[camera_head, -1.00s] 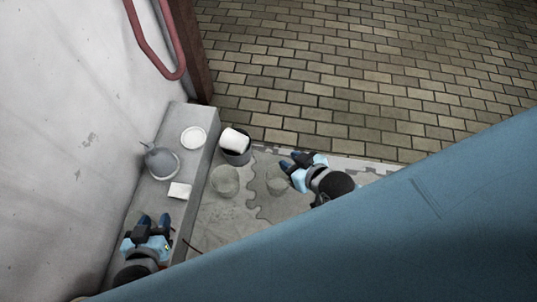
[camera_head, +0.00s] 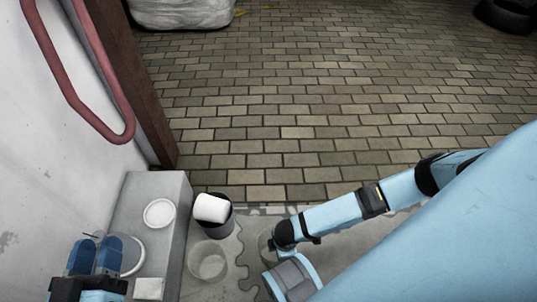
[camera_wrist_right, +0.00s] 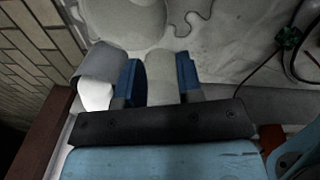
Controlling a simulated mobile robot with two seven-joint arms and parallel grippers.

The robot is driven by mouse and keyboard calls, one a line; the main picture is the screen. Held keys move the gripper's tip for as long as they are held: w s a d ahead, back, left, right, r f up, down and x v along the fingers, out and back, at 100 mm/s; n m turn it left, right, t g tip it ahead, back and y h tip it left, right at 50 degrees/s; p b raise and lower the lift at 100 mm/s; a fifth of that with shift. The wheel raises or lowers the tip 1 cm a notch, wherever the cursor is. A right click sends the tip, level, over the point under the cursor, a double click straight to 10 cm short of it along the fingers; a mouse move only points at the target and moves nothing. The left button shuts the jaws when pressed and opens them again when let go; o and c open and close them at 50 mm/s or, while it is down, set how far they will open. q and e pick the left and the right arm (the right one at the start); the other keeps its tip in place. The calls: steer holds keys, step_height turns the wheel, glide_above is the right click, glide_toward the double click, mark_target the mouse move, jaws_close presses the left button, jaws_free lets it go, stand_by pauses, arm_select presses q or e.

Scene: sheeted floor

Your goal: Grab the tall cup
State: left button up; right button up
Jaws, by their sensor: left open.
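A dark tall cup (camera_head: 224,225) stands on the floor mat beside the grey ledge, with a white cylinder (camera_head: 211,208) sticking out of it. A clear cup (camera_head: 208,262) stands just in front of it. Another clear cup (camera_head: 265,246) is partly hidden behind my right arm. My left gripper (camera_head: 94,257) is open and empty at the lower left, over the ledge. My right gripper is hidden in the head view. In the right wrist view my right gripper (camera_wrist_right: 160,78) has its blue fingers apart, with a pale rounded shape between them; I cannot tell whether they touch it.
The grey ledge (camera_head: 155,187) along the wall bears a white plate (camera_head: 159,213), a funnel-like item (camera_head: 130,258) partly behind my left gripper, and a small white block (camera_head: 149,289). A red rail (camera_head: 100,85) hangs on the wall. The brick floor (camera_head: 330,100) beyond is open.

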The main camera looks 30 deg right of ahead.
steer(key=f+b, duration=0.3)
steer(key=f, duration=0.2)
steer(key=f+b, duration=0.2)
steer(key=f, duration=0.3)
steer(key=d+f+b, duration=0.1)
steer(key=f+b, duration=0.2)
steer(key=f, duration=0.2)
steer(key=shift+w+f+b, duration=0.1)
steer(key=shift+w+b, duration=0.05)
steer(key=shift+b, duration=0.15)
steer(key=shift+f, duration=0.2)
arm_select(q)
steer(key=f+m, duration=0.1)
steer(key=w+a+f+m, duration=0.1)
steer(key=f, duration=0.1)
steer(key=w+f+m, duration=0.1)
steer(key=m, duration=0.1)
steer(key=shift+w+a+f+h, duration=0.15)
steer(key=shift+w+h, duration=0.1)
steer(key=shift+h, duration=0.05)
arm_select(e)
jaws_close()
